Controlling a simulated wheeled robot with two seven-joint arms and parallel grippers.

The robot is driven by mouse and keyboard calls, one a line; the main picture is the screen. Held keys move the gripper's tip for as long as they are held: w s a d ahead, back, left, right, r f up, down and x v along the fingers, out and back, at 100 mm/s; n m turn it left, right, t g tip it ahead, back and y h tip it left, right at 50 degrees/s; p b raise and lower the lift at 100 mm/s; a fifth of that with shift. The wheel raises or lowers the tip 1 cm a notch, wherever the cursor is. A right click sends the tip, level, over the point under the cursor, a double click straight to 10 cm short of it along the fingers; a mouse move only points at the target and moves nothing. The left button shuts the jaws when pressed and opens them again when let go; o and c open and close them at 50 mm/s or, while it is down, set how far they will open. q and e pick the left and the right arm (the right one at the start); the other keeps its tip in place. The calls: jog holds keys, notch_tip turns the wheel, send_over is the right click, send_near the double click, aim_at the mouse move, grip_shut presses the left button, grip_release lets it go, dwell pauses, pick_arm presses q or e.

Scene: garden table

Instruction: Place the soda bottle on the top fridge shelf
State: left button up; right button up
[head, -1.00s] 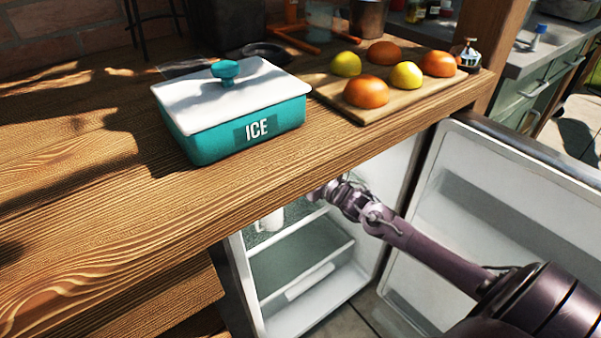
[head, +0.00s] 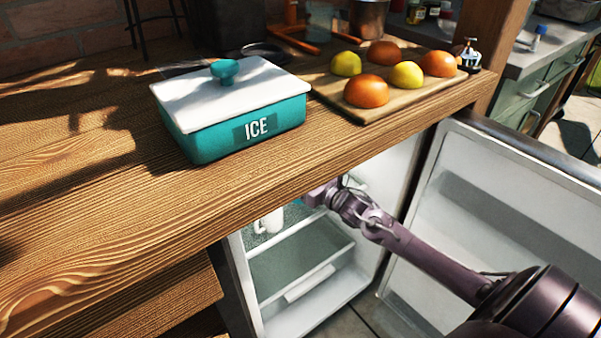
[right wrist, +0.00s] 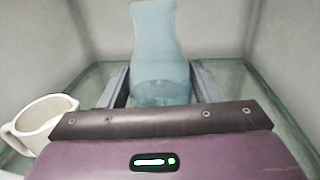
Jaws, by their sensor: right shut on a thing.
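The soda bottle (right wrist: 158,50) is pale blue and see-through. In the right wrist view it stands upright between the two fingers of my right gripper (right wrist: 161,88), which is shut on it. It is over the glass top shelf (right wrist: 110,70) inside the fridge; I cannot tell whether its base touches the glass. In the head view my right gripper (head: 312,196) reaches into the open fridge (head: 270,300) under the counter edge, and the bottle is mostly hidden there. My left gripper is not in view.
A white mug (right wrist: 40,122) stands on the shelf left of my gripper, close to it. The fridge door (head: 500,230) is open to the right. The wooden counter (head: 90,230) overhangs the fridge and holds an ice box (head: 240,105) and a fruit board (head: 360,110).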

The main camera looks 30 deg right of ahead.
jog(key=o, duration=1.4)
jog(key=shift+o, duration=0.2)
